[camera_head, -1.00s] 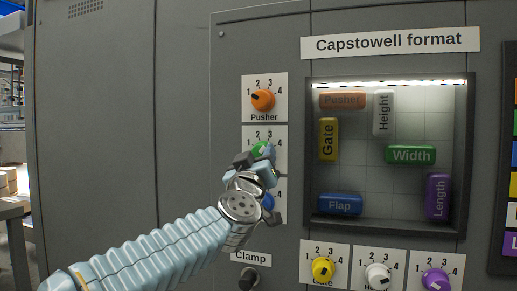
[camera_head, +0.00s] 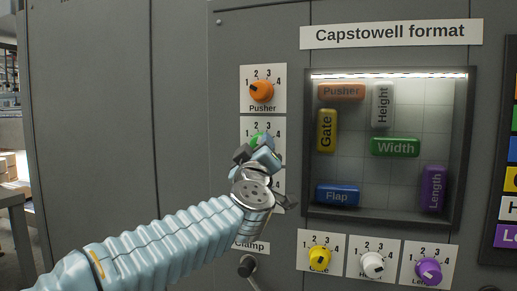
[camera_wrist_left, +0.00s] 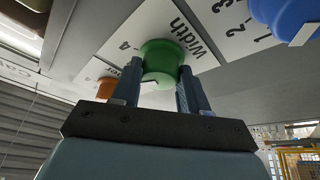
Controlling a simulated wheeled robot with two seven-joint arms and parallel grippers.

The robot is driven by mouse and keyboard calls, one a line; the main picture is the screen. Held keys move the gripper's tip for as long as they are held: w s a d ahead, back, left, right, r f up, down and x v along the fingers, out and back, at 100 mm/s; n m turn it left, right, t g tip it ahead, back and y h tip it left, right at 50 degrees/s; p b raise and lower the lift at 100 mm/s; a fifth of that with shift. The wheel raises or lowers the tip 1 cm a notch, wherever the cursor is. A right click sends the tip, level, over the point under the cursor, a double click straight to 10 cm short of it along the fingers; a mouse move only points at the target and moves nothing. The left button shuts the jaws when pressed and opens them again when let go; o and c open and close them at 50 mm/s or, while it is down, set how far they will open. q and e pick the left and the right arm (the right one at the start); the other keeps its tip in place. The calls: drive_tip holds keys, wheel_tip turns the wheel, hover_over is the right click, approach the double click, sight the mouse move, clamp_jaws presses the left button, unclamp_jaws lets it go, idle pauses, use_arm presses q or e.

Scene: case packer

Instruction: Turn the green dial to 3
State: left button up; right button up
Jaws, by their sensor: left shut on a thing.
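The green dial (camera_head: 256,138) is on the panel's left column, below the orange dial, and mostly hidden by my left gripper in the head view. My left gripper (camera_head: 258,152) is shut on it. In the left wrist view the green dial (camera_wrist_left: 162,60) sits between the two fingers, above the label "Width". Its pointer is hidden, so I cannot tell its number. The green Width block (camera_head: 396,147) lies right of centre in the lit window. My right gripper is not in view.
The orange Pusher dial (camera_head: 262,90) is just above, pointing near 1. The blue dial (camera_wrist_left: 285,18) is close beside the gripper. Yellow (camera_head: 319,257), white (camera_head: 372,264) and purple (camera_head: 428,271) dials stand below the window. A black Clamp knob (camera_head: 247,266) is under the arm.

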use_arm(q)
drive_tip(key=o, duration=1.1)
drive_tip(key=shift+c, duration=0.2)
drive_tip(key=b+v, duration=0.3)
drive_tip(key=v, duration=1.1)
